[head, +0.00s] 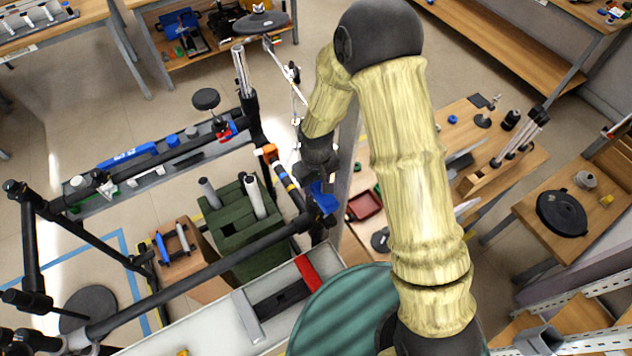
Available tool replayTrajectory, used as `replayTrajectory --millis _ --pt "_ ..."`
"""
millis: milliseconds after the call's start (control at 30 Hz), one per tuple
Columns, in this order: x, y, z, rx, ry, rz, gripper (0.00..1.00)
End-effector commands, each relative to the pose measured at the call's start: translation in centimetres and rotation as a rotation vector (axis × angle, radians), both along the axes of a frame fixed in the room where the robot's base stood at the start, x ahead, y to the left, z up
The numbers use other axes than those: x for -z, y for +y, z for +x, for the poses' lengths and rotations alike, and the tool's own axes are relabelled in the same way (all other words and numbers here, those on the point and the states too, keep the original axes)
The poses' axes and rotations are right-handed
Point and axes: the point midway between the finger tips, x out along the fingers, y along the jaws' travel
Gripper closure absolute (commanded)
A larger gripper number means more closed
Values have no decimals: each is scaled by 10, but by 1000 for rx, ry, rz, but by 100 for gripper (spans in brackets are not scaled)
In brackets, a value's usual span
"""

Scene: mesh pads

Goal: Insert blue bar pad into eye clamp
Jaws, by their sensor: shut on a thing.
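My gripper (314,184) points down near the middle of the head view, at the end of my yellow-sleeved arm. It is shut on a small blue piece (324,199), which I take to be the blue bar pad. The blue piece is at the upper right end of a long black bar (215,267) in this view. Whether it touches the bar or is only in front of it, I cannot tell. The fingertips are small and partly hidden. I cannot make out the eye clamp for certain among the dark fittings there.
A black stand frame (75,235) fills the left. A green ribbed round thing (345,315) is close in front. Wooden tables (560,215) stand at the right.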

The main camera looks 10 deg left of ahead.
Motion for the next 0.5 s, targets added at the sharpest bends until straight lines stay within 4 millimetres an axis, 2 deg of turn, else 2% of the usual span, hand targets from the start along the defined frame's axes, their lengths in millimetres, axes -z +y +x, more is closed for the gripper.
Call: replayTrajectory --millis 100,500 --pt "12 0 0 0 0 0 93" --pt "37 0 0 1 -1 -1 93"
